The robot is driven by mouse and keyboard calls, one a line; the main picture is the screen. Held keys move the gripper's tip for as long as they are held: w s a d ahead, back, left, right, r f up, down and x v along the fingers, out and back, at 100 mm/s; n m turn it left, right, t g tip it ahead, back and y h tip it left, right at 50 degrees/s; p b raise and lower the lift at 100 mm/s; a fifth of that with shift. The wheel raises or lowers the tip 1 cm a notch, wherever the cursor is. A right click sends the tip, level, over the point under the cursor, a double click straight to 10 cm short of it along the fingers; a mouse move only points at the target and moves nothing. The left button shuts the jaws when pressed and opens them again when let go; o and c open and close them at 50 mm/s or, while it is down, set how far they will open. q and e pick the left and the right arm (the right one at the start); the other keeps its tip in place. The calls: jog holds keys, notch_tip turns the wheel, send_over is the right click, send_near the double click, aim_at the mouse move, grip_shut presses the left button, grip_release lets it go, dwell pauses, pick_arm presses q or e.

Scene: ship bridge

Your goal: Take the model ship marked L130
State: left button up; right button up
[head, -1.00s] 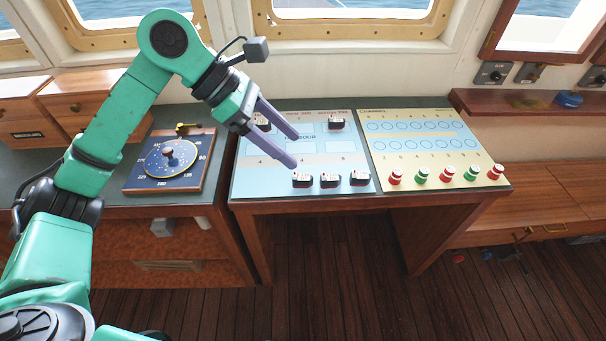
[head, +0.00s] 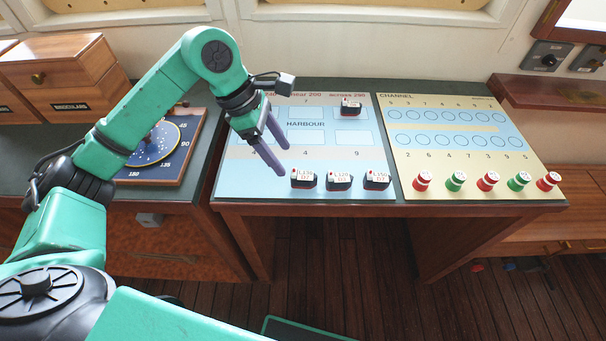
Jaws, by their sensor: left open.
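Three small dark model ships with white labels stand in a row along the front edge of the harbour board (head: 230,180): a left one (head: 303,179), a middle one (head: 339,181) and a right one (head: 376,180). Their labels start with L1, but the print is too small to tell surely which is L130. Another ship (head: 351,107) stands at the back of the board, its label unreadable. My left gripper (head: 281,160) is open and empty, pointing down over the board just behind and left of the left front ship. My right gripper is out of view.
The channel board (head: 450,122) lies to the right, with several red and green buoys (head: 488,181) along its front. A compass board (head: 155,150) and wooden drawer boxes (head: 70,75) are on the left. The harbour board's middle is mostly clear.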

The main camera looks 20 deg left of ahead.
aim_at(295, 171)
pick_arm(q)
jog(key=p+x, duration=0.1)
jog(key=x, duration=0.2)
jog(key=p+x, duration=0.1)
jog(key=x, duration=0.2)
jog(key=shift+d+f, duration=0.2)
jog(key=shift+d, duration=0.15)
jog(key=shift+w+d+f, duration=0.1)
jog(key=shift+f, duration=0.15)
grip_shut()
jog(key=shift+r, duration=0.1)
